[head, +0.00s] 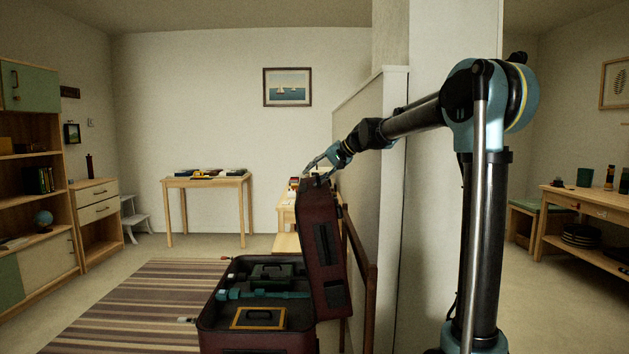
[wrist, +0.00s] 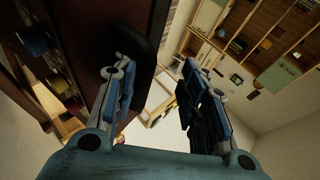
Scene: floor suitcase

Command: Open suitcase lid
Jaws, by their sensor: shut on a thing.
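The dark red suitcase (head: 240,342) lies on the floor in the head view, its base open to the front. Its lid (head: 308,225) stands nearly upright on the right side of the base, with black pockets on its inner face. My gripper (head: 313,172) is at the lid's top edge, shut on the lid. In the wrist view the dark lid (wrist: 92,30) fills the left side, beside the left finger of my gripper (wrist: 158,72). The exact contact between fingers and lid is hard to see.
A dark case (head: 272,272), a teal item (head: 262,295) and a yellow-framed item (head: 258,318) lie in the base. A wooden rack (head: 370,300) and a partition wall (head: 365,190) stand close right of the lid. A striped rug (head: 140,310) lies to the left.

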